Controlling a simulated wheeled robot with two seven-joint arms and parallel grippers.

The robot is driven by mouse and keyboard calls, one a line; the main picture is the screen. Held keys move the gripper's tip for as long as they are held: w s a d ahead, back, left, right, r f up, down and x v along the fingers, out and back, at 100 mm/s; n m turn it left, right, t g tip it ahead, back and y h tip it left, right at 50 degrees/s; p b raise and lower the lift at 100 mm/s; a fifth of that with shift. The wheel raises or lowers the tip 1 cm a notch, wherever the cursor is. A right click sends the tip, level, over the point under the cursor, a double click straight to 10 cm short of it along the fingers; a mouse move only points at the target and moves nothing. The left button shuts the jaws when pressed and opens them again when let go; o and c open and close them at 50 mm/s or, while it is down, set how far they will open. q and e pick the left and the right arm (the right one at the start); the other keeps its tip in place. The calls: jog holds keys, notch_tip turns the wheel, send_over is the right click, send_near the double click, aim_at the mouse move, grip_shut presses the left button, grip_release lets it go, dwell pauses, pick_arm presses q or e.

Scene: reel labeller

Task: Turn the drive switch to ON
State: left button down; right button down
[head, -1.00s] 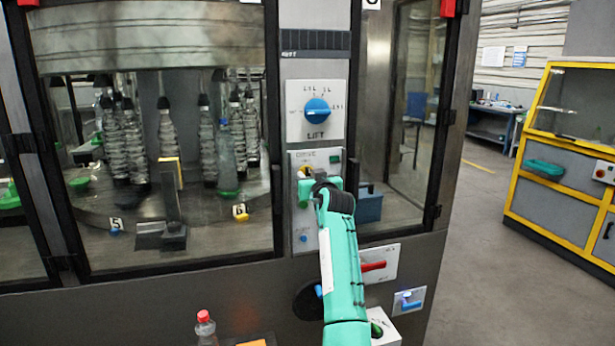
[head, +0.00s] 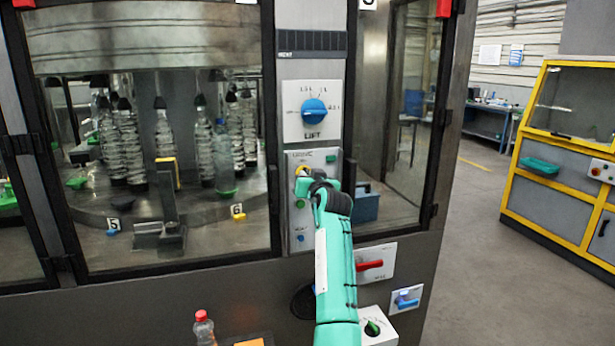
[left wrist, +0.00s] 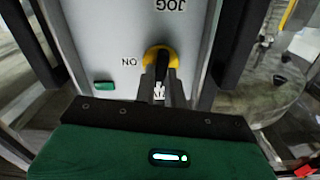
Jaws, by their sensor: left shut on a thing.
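The drive switch is a yellow-ringed knob (head: 302,171) with a dark handle, high on the grey drive panel (head: 299,218). In the left wrist view the yellow ring (left wrist: 172,56) and dark handle show close up, with the panel's ON and JOG lettering upside down. My left gripper (head: 308,184) is at the switch, and in the left wrist view its jaws (left wrist: 160,92) are shut on the handle. The handle lies roughly upright in that view; which mark it points at is hard to tell. My right gripper is not in view.
A blue LIFT knob (head: 314,111) sits above the drive panel. A red handle (head: 369,265) and a blue switch (head: 406,300) are lower right. Glass doors with bottles behind them stand left. A red-capped bottle (head: 204,328) is at the bottom. Open floor lies right.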

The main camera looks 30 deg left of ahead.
pick_arm(q)
jog(key=shift+w+d+f+m+p, duration=0.1)
jog(key=shift+m+p, duration=2.35)
jog(key=shift+m, duration=1.55)
jog(key=shift+w+f+m+p, duration=0.1)
jog(key=shift+m+p, duration=2.35)
jog(key=shift+m, duration=1.55)
jog(key=c, duration=1.5)
grip_release()
jog(key=shift+o, duration=0.2)
